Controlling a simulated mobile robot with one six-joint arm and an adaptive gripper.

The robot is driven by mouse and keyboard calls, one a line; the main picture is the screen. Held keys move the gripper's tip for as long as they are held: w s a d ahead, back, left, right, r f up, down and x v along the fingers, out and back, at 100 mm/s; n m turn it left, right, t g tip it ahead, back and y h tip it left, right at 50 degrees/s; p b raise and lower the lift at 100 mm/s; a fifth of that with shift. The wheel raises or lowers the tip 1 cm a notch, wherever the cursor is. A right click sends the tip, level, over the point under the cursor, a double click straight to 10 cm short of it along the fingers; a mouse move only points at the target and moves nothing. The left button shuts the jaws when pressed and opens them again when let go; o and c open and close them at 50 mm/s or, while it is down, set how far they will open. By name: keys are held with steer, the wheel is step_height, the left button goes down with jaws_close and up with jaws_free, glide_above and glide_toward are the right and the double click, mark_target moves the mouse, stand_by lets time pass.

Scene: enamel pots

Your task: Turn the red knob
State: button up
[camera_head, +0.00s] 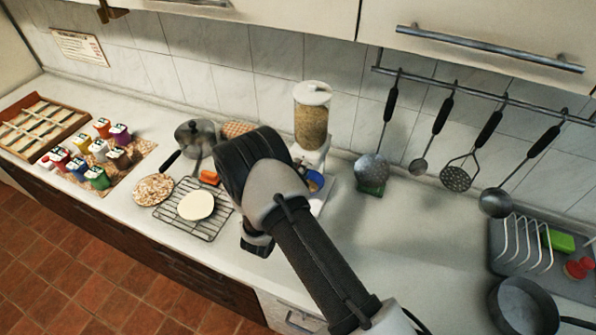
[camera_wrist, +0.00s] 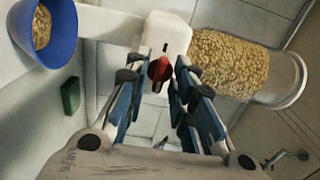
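The red knob (camera_wrist: 160,69) is on the white body (camera_wrist: 166,36) of a dispenser with a clear container of grain-like cereal (camera_wrist: 228,64). In the wrist view my gripper (camera_wrist: 161,76) is open, its fingertips on either side of the knob with visible gaps. I cannot tell whether the fingertips reach the knob in depth. In the head view the dispenser (camera_head: 311,122) stands against the tiled wall, and my arm hides the knob and the fingertips. A blue bowl (camera_wrist: 44,30) with some cereal in it sits at the dispenser's base.
A green block (camera_wrist: 71,95) lies near the bowl. Utensils hang from a rail (camera_head: 480,85) to the right. A cooling rack (camera_head: 205,222), a pot (camera_head: 196,136) and several small coloured containers (camera_head: 97,178) are to the left. The counter right of my arm is mostly clear.

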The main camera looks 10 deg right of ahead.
jaws_close()
steer(key=shift+m, duration=0.3)
steer(key=shift+m+b, duration=5.4)
steer(key=shift+m, duration=3)
steer(key=shift+o, duration=1.7)
jaws_free()
